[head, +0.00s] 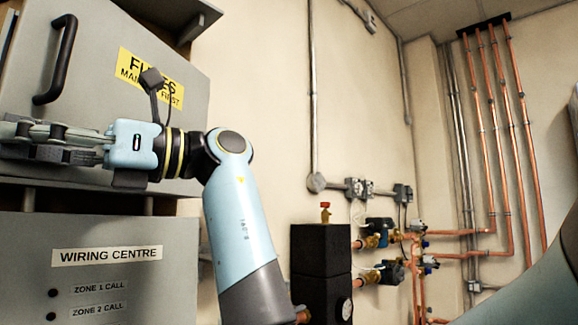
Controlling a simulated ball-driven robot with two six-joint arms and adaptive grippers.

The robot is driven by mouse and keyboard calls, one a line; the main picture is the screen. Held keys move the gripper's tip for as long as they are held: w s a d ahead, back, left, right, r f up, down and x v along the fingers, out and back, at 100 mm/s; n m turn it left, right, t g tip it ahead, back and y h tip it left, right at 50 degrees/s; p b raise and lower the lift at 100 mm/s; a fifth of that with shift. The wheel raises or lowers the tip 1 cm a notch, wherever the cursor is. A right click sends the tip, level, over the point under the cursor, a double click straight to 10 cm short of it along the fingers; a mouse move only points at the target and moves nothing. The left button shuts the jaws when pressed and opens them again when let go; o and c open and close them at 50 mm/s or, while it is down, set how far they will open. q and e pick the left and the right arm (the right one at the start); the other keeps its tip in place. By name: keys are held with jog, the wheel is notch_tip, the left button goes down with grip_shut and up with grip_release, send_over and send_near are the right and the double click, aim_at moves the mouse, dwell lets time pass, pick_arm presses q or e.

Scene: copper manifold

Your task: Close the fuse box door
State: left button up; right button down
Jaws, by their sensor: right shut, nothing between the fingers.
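The grey fuse box door (95,95) fills the upper left of the head view. It has a black bar handle (57,58) and a yellow label (128,66) reading "FUSES", partly hidden by my gripper. The door's right edge slants, with grey casing behind its top; I cannot tell exactly how far it stands open. My right gripper (25,141) lies across the lower part of the door, pointing left, below the handle. It is shut and empty, and its tips are near the left picture edge. I cannot tell whether it touches the door. My left gripper is not in view.
A grey wiring centre box (160,285) sits below the door. A black block (320,262) with a red-topped valve, pumps and copper pipes (510,150) stand to the right. The cream wall (270,80) between door and pipes is mostly bare.

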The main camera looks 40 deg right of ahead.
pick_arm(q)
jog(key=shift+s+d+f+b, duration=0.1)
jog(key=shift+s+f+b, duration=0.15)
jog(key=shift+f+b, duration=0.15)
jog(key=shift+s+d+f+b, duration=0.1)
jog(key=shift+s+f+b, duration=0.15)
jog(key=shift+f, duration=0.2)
pick_arm(e)
jog(key=w+a+t, duration=0.1)
jog(key=w+a, duration=0.1)
jog(key=w, duration=0.4)
jog(key=w+a+m+t, duration=0.1)
jog(key=w+a, duration=0.2)
jog(key=w, duration=0.4)
jog(key=shift+w+a+r, duration=0.15)
jog(key=shift+a, duration=0.1)
jog(key=shift+r+t+h, duration=0.15)
jog(key=shift+t+h, duration=0.15)
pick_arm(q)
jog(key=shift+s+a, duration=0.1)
pick_arm(e)
jog(key=shift+d, duration=0.1)
